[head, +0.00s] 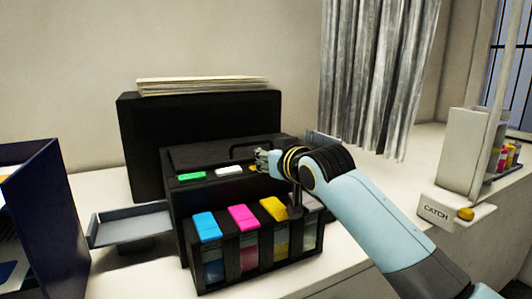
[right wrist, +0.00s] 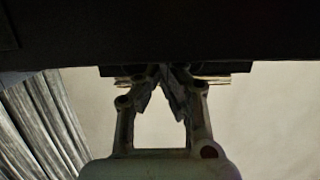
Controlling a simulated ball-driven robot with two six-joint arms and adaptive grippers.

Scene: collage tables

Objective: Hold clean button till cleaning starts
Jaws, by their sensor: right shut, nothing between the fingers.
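A black printer (head: 175,215) stands on the white table. Its top panel has a green button (head: 191,176), a white button (head: 229,171) and a small yellow part (head: 252,169), mostly covered by my right gripper. I cannot read which button is the clean one. My right gripper (head: 259,160) is shut and empty at the right end of this row. Its tips meet close to the dark printer body in the right wrist view (right wrist: 162,72). I cannot tell whether they touch or press anything. My left gripper is not in view.
Cyan (head: 207,226), magenta (head: 243,217) and yellow (head: 273,208) ink tanks line the printer's front. A grey tray (head: 130,226) juts out left, beside a dark blue box (head: 45,210). A "CATCH" block (head: 436,212) and a curtain (head: 370,80) are right.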

